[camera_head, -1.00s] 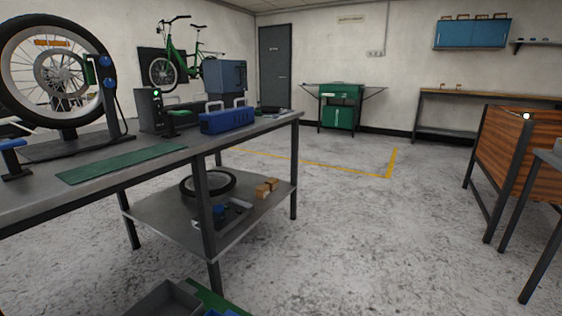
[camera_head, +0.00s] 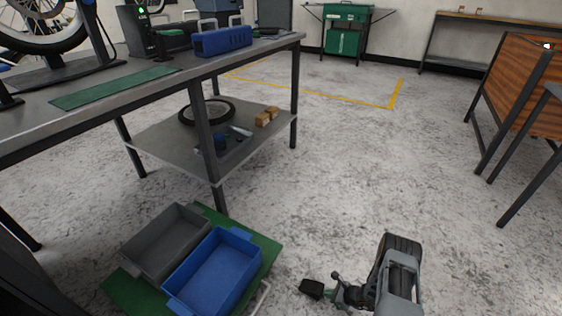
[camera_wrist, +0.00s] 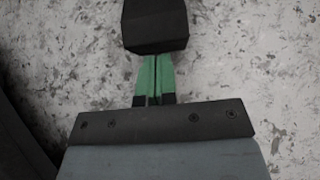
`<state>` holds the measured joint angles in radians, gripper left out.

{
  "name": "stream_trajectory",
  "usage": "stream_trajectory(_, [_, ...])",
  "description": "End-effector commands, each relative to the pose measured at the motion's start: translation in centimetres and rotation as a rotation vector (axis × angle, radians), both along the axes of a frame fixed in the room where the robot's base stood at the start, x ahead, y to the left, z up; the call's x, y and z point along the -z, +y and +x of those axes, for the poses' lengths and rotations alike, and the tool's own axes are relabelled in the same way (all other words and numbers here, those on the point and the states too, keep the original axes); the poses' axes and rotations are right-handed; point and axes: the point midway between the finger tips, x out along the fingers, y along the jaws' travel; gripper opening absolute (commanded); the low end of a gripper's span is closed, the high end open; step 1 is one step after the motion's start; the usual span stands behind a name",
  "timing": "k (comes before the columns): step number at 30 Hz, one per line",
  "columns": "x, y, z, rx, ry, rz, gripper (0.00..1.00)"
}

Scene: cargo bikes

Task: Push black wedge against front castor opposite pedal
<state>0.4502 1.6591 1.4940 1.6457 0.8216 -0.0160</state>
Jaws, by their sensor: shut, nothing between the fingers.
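The black wedge (camera_head: 312,288) lies on the floor near the bottom of the head view, right of the green-based carrier (camera_head: 268,252). It also shows as a dark block (camera_wrist: 155,25) at the top of the wrist view. My gripper (camera_head: 328,292) is at the wedge's right side in the head view. In the wrist view its green fingers (camera_wrist: 153,62) are together, with tips at the wedge's near edge; contact cannot be told for sure. Nothing is between them. No castor or pedal can be made out clearly.
A grey bin (camera_head: 165,240) and a blue bin (camera_head: 213,270) sit on the carrier. A pale bar (camera_head: 262,297) shows at its right edge. A workbench (camera_head: 130,85) with a lower shelf stands behind it. The floor in the middle is open.

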Motion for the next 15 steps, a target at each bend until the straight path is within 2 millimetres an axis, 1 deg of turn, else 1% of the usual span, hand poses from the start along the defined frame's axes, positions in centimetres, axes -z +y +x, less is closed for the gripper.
stream_trajectory(15, [0.0,1.9,1.0,-0.003,0.000,0.000,0.00])
